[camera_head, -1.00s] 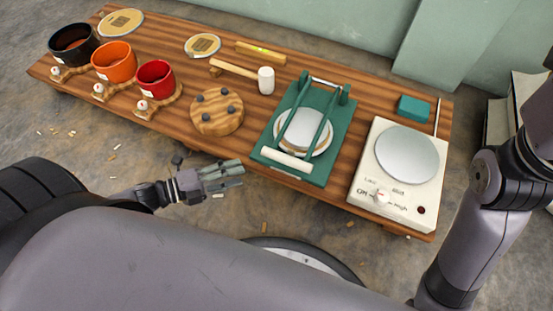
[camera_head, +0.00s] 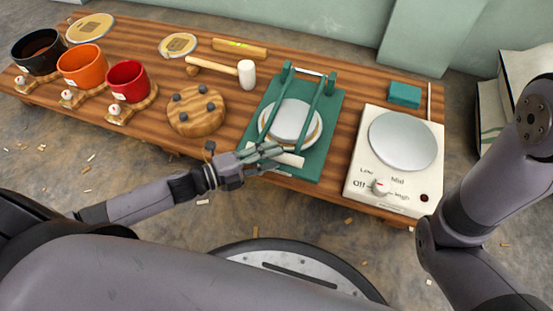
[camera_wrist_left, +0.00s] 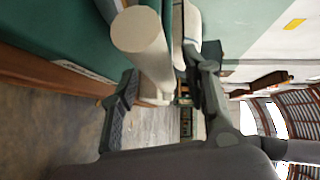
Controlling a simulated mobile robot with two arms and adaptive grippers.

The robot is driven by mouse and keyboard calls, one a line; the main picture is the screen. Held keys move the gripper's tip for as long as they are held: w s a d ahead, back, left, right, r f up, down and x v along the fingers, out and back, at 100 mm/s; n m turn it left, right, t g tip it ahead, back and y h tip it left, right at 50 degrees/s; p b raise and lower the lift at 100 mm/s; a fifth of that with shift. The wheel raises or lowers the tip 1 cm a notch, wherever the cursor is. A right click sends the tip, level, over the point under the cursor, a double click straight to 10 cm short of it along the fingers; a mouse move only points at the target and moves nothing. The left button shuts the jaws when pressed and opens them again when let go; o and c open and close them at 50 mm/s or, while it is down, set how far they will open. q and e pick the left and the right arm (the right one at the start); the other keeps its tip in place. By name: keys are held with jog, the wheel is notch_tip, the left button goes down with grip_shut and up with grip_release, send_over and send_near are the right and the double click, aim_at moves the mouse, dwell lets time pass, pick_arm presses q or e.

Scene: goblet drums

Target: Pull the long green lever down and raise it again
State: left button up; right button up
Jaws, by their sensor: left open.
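The long green lever (camera_head: 313,112) is a two-armed frame hinged at the back of a green press base (camera_head: 330,140). It lies low over a round white plate (camera_head: 291,120), with its white bar handle (camera_head: 292,160) near the base's front edge. My left gripper (camera_head: 272,159) is open at the left end of this handle. In the left wrist view, the white handle (camera_wrist_left: 145,40) runs between the two open fingers (camera_wrist_left: 160,72); I cannot tell whether they touch it. My right arm shows at the right, but its gripper is out of view.
A cream hotplate with a knob (camera_head: 395,160) stands right of the press, with a teal block (camera_head: 405,95) behind it. A round wooden board with dark pegs (camera_head: 196,110) and a mallet (camera_head: 246,74) lie to the left. Black, orange (camera_head: 82,66) and red pots stand farther left.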

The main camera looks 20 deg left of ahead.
pick_arm(q)
jog(key=shift+x, duration=1.1)
jog(key=shift+c, duration=0.5)
grip_shut()
